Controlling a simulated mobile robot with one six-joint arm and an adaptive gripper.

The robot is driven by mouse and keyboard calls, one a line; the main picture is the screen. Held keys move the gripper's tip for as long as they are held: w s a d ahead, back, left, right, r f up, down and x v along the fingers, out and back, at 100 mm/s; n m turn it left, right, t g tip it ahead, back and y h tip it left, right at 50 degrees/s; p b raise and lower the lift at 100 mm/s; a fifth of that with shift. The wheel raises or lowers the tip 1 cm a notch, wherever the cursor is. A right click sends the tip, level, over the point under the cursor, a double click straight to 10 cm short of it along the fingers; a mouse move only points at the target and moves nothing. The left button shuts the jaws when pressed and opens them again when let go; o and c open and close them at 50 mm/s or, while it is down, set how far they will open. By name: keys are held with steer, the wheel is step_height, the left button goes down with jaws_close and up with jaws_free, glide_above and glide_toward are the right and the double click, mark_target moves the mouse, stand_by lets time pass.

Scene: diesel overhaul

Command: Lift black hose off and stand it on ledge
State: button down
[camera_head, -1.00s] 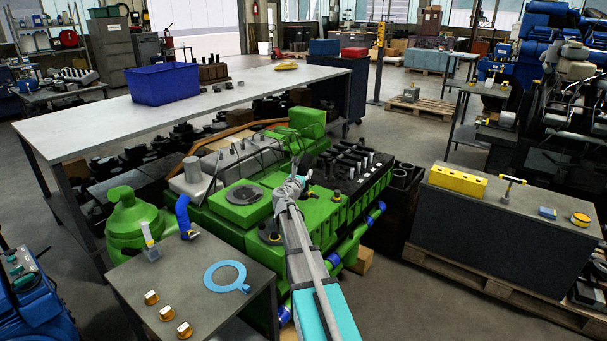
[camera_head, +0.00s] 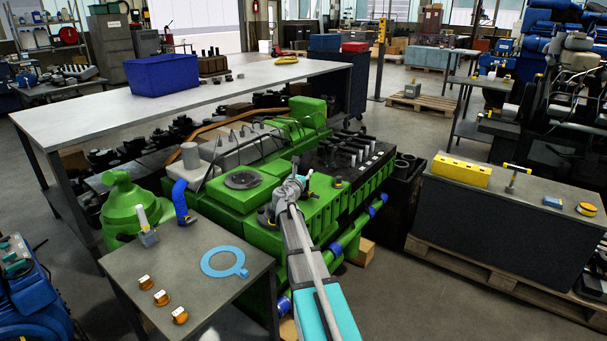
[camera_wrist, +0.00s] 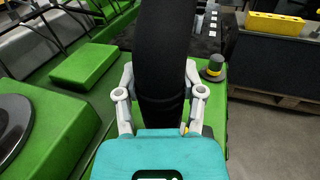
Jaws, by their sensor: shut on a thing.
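In the wrist view a thick black hose (camera_wrist: 165,45) rises large between the two grey fingers of my gripper (camera_wrist: 159,80). The fingers press on both its sides, and its upper end runs out of the picture. In the head view my gripper (camera_head: 290,187) is over the front part of the green engine (camera_head: 262,195). A dark piece of the hose shows small there, just beyond the fingers. The hose's lower end is hidden behind my gripper's teal body, so I cannot tell whether it touches the engine.
A dark bench (camera_head: 500,200) at right bears a yellow block (camera_head: 461,171) and small parts. A small grey table (camera_head: 215,292) at front left bears a blue ring (camera_head: 224,262) and several orange knobs. A long table (camera_head: 260,87) with a blue bin (camera_head: 161,74) stands behind the engine.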

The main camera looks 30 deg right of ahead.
steer(key=shift+f, duration=0.1)
steer(key=shift+c, duration=0.6)
jaws_free()
steer(key=shift+s+a, duration=0.1)
steer(key=v, duration=1.1)
steer(key=shift+s+a, duration=0.25)
steer(key=shift+a, duration=0.05)
